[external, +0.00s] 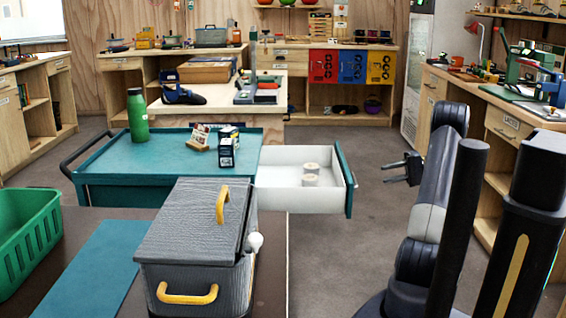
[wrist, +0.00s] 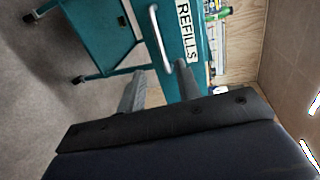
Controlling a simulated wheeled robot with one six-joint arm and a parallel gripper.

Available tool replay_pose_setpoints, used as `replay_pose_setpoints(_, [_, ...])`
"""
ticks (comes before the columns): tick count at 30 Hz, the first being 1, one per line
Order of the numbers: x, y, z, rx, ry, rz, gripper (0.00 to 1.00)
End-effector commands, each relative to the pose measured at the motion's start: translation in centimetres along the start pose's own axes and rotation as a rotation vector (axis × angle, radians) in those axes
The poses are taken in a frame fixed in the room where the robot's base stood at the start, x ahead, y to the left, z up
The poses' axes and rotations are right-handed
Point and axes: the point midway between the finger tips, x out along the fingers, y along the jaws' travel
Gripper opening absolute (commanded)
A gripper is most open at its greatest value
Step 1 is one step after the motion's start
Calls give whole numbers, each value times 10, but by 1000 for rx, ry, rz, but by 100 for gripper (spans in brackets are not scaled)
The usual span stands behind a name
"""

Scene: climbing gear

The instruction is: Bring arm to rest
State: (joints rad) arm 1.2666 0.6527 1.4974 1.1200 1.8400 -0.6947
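My arm stands at the right of the external view, folded upright. My gripper (external: 387,173) reaches left from it, in the air to the right of the open drawer. Its two fingers are apart with nothing between them. In the wrist view the fingers show before the teal drawer front (wrist: 180,35), which has a silver handle and a REFILLS label. They appear clear of the handle, though the depth is hard to judge.
A green bottle (external: 138,115) and small boxes stand on the cart. A grey case (external: 195,235) is in front. Open floor (external: 385,235) lies between drawer and arm.

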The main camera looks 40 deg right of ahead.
Motion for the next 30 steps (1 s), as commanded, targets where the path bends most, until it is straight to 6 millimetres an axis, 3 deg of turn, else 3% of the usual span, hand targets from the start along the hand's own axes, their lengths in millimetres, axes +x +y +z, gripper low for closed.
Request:
replay_pose_setpoints(8, [9, 0, 0, -1, -2, 1, 32])
replay_pose_setpoints(22, [94, 1, 1, -2, -5, 1, 32])
replay_pose_setpoints(30, [121, -3, 0, -1, -1, 0, 32])
